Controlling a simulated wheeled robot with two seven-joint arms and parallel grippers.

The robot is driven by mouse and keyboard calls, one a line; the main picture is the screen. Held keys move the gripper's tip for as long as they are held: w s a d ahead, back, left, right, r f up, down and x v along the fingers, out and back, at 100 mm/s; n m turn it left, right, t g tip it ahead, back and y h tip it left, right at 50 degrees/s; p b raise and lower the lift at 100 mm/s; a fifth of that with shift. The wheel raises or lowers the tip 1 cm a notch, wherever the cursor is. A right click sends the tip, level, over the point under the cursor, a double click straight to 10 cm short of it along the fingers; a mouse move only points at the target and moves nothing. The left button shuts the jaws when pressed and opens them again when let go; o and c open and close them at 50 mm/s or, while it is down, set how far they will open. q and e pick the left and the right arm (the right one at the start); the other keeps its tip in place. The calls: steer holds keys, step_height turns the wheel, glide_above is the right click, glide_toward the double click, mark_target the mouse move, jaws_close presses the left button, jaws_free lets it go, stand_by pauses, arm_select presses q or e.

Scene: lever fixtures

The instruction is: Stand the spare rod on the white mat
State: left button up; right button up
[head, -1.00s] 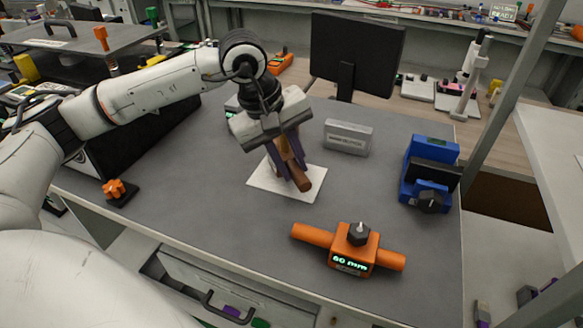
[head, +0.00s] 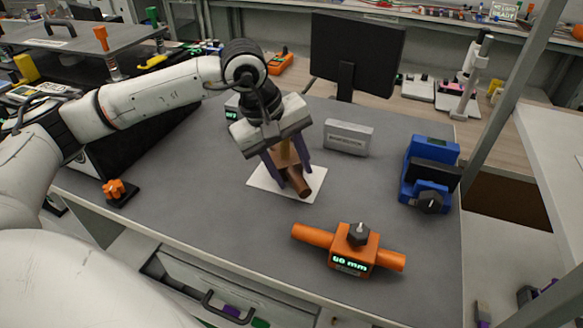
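The white mat (head: 262,181) lies flat near the middle of the grey bench. The brown rod (head: 305,185) is over the mat, its near round end pointing toward the front right. It looks tilted or lying rather than upright; its far part is hidden under the gripper, so I cannot tell how it rests. My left gripper (head: 288,180) points down over the mat, its purple fingers spread on either side of the rod, with gaps showing. My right gripper is not in view.
An orange fixture (head: 352,255) reading 60 mm, with a long bar, stands in front of the mat. A grey block (head: 348,138) is behind right, a blue device (head: 428,172) at the right. An orange knob (head: 115,189) is left. The bench between them is clear.

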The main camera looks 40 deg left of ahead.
arm_select(q)
steer(key=v, duration=1.1)
steer(key=shift+r, duration=0.35)
steer(key=shift+s, duration=0.15)
